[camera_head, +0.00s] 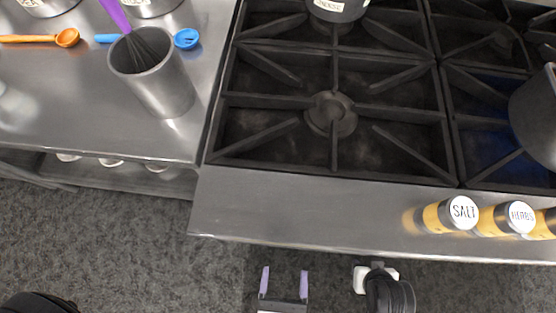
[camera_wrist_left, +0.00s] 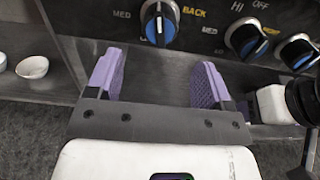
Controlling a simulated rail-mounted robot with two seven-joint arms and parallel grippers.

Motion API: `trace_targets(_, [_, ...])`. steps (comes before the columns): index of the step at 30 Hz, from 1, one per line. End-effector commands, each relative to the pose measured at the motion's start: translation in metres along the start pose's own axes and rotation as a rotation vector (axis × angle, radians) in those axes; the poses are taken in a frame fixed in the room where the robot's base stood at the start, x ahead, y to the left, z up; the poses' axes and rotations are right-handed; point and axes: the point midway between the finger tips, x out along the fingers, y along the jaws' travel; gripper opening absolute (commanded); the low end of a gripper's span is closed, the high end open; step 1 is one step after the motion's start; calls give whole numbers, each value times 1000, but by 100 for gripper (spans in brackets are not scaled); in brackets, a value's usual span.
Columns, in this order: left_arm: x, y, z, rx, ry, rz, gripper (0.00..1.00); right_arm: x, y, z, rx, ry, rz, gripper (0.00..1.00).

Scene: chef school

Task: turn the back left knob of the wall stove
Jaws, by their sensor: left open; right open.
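The stove's front panel (camera_wrist_left: 205,24) shows in the left wrist view with several dark knobs with blue faces. The head view hides the knobs under the stove's front edge.
Two more knobs (camera_wrist_left: 245,40) and (camera_wrist_left: 298,52) sit to the right. The stove top (camera_head: 330,185) holds salt (camera_head: 450,214) and herbs (camera_head: 506,218) jars and a pot (camera_head: 540,115). A steel counter (camera_head: 60,105) with a utensil cup (camera_head: 160,85) stands left. The floor (camera_head: 130,240) is clear.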

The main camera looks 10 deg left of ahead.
Motion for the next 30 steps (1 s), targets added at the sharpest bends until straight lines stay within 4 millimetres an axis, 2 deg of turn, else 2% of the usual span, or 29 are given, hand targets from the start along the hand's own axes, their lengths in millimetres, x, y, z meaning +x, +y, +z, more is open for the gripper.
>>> trace_targets(6, [42, 1, -1, -4, -3, 4, 74, 11, -2, 3, 5, 1, -4, 43])
trace_targets(15, [83, 1, -1, -3, -1, 3, 74, 17, -2, 5, 5, 1, -4, 43])
trace_targets(21, [94, 1, 0, -3, 0, 2, 74, 19, -1, 6, 2, 1, -1, 43])
trace_targets(30, [96, 1, 0, -3, 0, 1, 74, 19, 1, 6, -5, 0, 4, 43])
